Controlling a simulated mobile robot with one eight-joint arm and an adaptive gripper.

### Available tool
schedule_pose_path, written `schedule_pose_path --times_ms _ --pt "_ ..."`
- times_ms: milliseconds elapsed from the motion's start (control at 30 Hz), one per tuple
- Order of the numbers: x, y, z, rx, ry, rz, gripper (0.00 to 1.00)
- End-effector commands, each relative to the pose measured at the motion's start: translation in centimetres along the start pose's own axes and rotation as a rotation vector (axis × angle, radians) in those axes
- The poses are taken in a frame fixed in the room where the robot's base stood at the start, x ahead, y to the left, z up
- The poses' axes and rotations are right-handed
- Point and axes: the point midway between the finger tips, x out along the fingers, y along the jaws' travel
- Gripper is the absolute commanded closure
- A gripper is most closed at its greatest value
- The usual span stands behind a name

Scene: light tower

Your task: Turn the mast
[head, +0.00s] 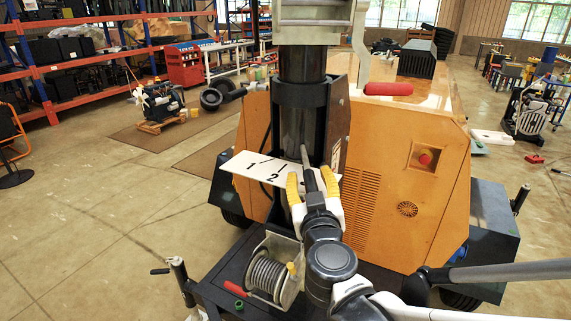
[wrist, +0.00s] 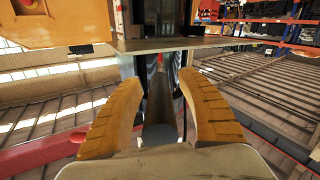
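The black upright mast (head: 300,125) stands in a dark collar on the orange light tower unit (head: 400,180). My gripper (head: 310,178) is in front of the mast, by the plate's right part. Its yellow fingers are spread. A thin grey bar (head: 308,165) shows between them in the head view. In the wrist view, a grey bar-like part (wrist: 160,95) lies between the fingers, with gaps visible on both sides. I cannot tell whether any finger touches it.
A cable winch (head: 267,272) with a red handle is below left of my gripper. A red emergency button (head: 424,158) is on the orange panel. Open floor (head: 90,220) lies to the left.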

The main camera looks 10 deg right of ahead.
Motion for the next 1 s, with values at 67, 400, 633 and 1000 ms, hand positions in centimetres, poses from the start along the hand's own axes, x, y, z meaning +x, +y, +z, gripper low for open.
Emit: schedule_pose_path --times_ms 67,400,633,1000 --pt "0.0 0.0 0.0 0.0 0.0 0.0 0.54" --pt "-2.7 -0.1 0.0 0.0 0.0 -0.003 0.54" --pt "-7.3 -0.1 0.0 0.0 0.001 -0.005 0.54" --pt "-11.6 -0.1 0.0 0.0 0.001 -0.002 0.54"
